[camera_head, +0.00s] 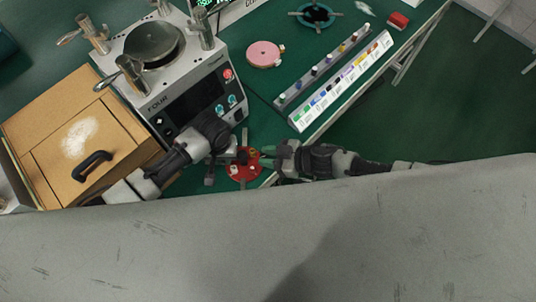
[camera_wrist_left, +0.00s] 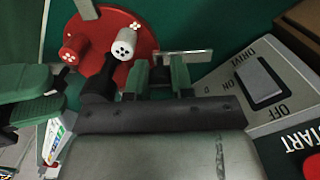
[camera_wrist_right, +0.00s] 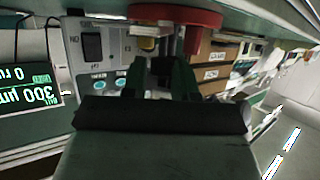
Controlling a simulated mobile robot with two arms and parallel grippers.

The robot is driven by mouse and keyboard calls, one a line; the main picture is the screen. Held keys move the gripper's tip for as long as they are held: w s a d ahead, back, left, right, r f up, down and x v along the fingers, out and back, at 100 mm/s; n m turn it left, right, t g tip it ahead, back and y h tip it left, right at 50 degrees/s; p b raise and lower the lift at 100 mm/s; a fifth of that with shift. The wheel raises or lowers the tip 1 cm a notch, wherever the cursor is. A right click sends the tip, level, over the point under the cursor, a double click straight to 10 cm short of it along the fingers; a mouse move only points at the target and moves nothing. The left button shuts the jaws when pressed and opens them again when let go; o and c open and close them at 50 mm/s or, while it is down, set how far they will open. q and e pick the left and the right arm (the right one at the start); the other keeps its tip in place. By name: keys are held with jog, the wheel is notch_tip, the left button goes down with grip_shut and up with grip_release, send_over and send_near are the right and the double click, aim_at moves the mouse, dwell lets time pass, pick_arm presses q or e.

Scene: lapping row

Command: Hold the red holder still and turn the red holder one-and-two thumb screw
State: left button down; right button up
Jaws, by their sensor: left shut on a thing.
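The red holder (camera_head: 243,173) is a red disc with several short posts, low in the middle of the head view. It also shows in the left wrist view (camera_wrist_left: 107,34), with a white post (camera_wrist_left: 125,45) and a red post (camera_wrist_left: 71,50). My left gripper (camera_head: 234,157) is shut on the holder at its side; the exact grip is partly hidden. My right gripper (camera_head: 266,156) is on the holder's right side, its fingers apart.
The lapping machine (camera_head: 165,80) and a wooden drawer box (camera_head: 75,135) stand at the left. A pink disc (camera_head: 264,54) lies behind the holder. A rack of coloured labels (camera_head: 340,80) runs along the bench edge at the right. Green bench top is clear between them.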

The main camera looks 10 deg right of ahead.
grip_shut()
jog(key=shift+w+n+g+y, duration=0.25)
jog(key=shift+n+g+y, duration=0.15)
jog(key=shift+n+g, duration=0.85)
jog(key=shift+w+n+g, duration=0.15)
jog(key=shift+n+g, duration=1.4)
jog(key=shift+g, duration=0.7)
jog(key=shift+o, duration=2.1)
grip_release()
